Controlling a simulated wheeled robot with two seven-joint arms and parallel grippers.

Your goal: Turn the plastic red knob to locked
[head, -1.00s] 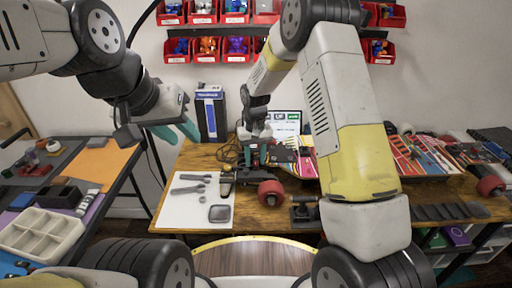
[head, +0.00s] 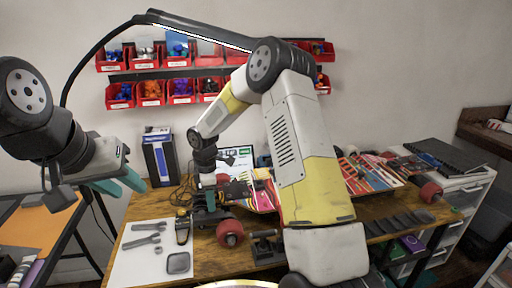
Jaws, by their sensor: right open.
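A red round part (head: 230,233), which looks like a wheel, is beside dark hardware at the front of the wooden table. I cannot make out a separate red knob or its setting; it may be hidden behind my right gripper or too small to see. My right gripper (head: 208,203) points down over the dark hardware, just left of and behind the red round part. It is open, and I cannot tell whether it touches anything. My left gripper (head: 120,183), with teal fingers, hangs in the air at the left, away from the hardware. Its opening is unclear.
A white mat (head: 140,262) with wrenches and a small grey block (head: 178,262) lies on the table's left. A blue-and-black box (head: 160,160) stands behind it. A dark truck (head: 264,246) is to the right.

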